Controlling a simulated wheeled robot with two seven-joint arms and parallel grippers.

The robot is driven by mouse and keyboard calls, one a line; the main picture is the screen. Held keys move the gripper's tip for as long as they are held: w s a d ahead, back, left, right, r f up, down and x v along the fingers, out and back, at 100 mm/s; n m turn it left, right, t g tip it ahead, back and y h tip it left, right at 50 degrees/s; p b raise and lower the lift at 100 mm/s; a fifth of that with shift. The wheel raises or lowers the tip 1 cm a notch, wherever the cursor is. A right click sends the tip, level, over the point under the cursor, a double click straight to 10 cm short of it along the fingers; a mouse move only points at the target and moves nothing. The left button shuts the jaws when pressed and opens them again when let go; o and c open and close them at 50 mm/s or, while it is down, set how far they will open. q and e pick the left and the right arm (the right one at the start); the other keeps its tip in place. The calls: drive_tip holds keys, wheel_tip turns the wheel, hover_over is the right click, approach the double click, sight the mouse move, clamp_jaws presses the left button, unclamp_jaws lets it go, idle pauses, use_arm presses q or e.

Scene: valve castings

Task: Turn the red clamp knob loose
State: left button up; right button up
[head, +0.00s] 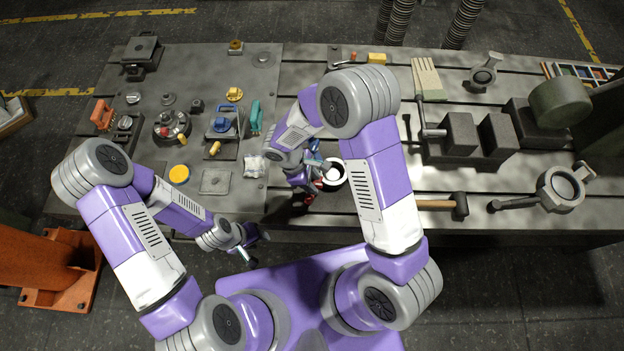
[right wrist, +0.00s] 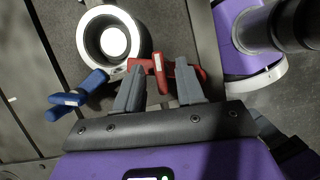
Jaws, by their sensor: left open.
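The red clamp knob (right wrist: 160,68) shows in the right wrist view as a lobed red handle beside a round metal ring with a white centre (right wrist: 113,41). A blue handle (right wrist: 78,95) sits on the other side of the ring. My right gripper (right wrist: 161,74) has its two fingers apart at the red knob, one on each side of its middle; I cannot tell whether they touch it. In the head view, the red knob (head: 309,199) is small and partly covered by my right gripper (head: 314,187). My left gripper (head: 252,246) is open and empty off the table's front edge.
A vise (head: 460,133), a hammer (head: 445,204) and a ring-shaped casting (head: 561,188) are on the right of the grey table. Several fixtures, including a round one (head: 172,126) and a yellow cap (head: 179,174), stand on the left.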

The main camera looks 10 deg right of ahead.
drive_tip(key=p+v, duration=0.1)
drive_tip(key=v, duration=0.6)
drive_tip(key=shift+a+r, duration=0.15)
drive_tip(key=shift+r, duration=0.1)
idle(0.3)
